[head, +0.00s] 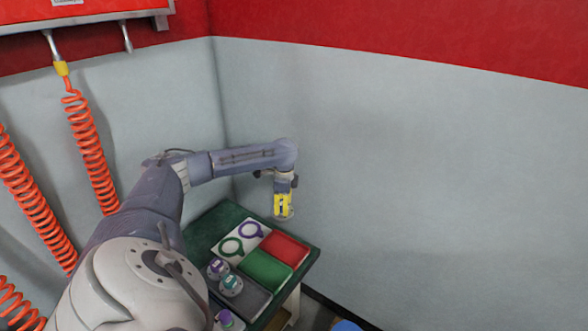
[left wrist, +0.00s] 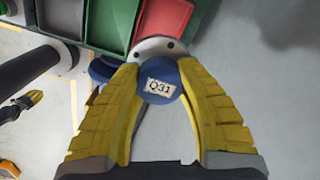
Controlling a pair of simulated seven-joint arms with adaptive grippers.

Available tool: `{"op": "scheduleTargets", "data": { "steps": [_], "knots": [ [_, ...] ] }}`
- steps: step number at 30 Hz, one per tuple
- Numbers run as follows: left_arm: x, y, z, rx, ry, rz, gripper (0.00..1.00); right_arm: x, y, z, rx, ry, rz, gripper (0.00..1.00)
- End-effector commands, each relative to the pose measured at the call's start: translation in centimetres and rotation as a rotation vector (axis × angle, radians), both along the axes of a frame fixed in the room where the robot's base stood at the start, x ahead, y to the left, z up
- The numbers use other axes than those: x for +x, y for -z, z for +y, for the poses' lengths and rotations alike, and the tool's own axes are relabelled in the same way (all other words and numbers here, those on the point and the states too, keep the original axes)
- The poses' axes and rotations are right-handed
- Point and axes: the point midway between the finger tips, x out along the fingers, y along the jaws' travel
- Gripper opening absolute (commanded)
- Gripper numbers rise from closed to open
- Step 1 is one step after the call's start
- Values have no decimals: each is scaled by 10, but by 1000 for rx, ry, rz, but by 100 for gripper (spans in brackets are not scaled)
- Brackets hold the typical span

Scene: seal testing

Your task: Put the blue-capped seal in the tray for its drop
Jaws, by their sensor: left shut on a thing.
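My left gripper (head: 283,207) is shut on the blue-capped seal (left wrist: 160,86), held in the air by the table's far right corner. In the left wrist view, my yellow fingers (left wrist: 160,72) grip either side of the blue cap, labelled Q31, with a pale metal flange beyond it. The red tray (head: 286,248) and green tray (head: 265,268) lie side by side on the table, both empty. They also show in the left wrist view, red (left wrist: 166,18) and green (left wrist: 112,20), beyond the seal. Yellow-and-black parts at the wrist view's left edge look like my right gripper, cut off.
A white panel (head: 229,258) carries a green and a purple ring. Walls stand close behind the dark green table (head: 209,222). Orange coiled hoses (head: 88,150) hang at left.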

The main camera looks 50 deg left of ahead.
Motion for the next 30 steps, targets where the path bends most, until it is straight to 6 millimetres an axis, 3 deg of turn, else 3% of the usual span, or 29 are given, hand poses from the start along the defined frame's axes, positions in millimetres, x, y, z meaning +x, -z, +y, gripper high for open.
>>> {"op": "scheduleTargets", "data": {
  "steps": [18,24,30],
  "knots": [
    [0,125,0,-1,-1,1,0,3,0,-7,-6,-1,-4,0],
    [0,148,0,-1,-2,0,0,3,0,-6,-7,-1,-3,0],
    [0,156,0,-1,0,1,0,2,0,-5,-6,-1,-2,0]
  ]
}}
